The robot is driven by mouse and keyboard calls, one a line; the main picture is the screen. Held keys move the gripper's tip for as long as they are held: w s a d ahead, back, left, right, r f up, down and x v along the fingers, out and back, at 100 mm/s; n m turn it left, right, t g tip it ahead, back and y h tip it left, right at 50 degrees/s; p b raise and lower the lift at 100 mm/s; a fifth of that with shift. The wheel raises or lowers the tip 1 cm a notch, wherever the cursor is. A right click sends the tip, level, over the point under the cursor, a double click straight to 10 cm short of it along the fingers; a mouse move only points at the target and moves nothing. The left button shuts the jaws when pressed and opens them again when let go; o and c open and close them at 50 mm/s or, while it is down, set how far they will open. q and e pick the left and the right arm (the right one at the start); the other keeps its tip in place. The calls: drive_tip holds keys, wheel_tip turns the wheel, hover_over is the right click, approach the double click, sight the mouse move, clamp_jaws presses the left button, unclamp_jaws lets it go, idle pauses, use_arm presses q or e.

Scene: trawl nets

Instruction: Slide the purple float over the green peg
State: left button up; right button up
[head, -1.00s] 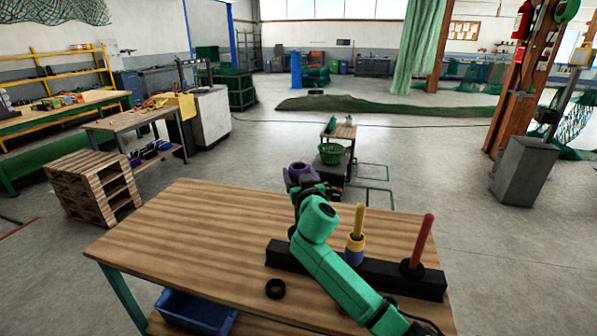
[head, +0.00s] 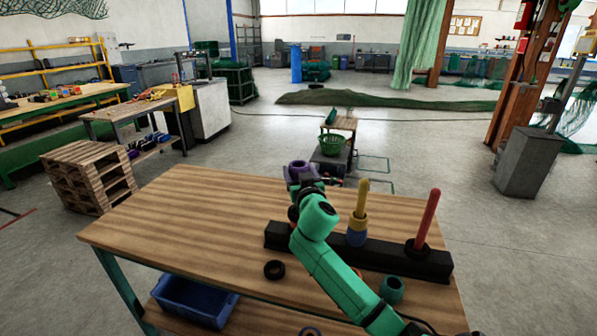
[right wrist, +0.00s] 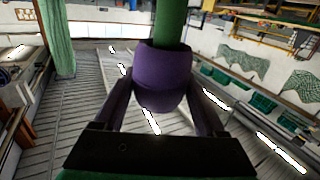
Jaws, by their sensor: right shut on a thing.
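The purple float (head: 299,168) is held in my right gripper (head: 303,182), above the left end of the black peg block (head: 405,262). In the right wrist view the float (right wrist: 163,85) sits between the two shut fingers. The green peg (right wrist: 172,22) meets the float's end at the top of that view, in line with it. I cannot tell for sure whether its tip is inside the float. In the head view my right arm hides the green peg. My left gripper is not in view.
The yellow peg (head: 362,196) carries a yellow and a blue float. The red peg (head: 428,215) has a black ring at its base. A loose black ring (head: 274,270) and a teal float (head: 392,289) lie on the wooden table (head: 180,215). The table's left side is clear.

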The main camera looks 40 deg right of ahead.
drive_tip(key=o, duration=1.3)
drive_tip(key=shift+s+a, duration=0.1)
drive_tip(key=shift+s+a+f, duration=0.1)
drive_tip(key=shift+s+a, duration=0.1)
drive_tip(key=shift+s, duration=0.1)
drive_tip(key=shift+b+v, duration=1.45)
drive_tip(key=shift+v, duration=5.35)
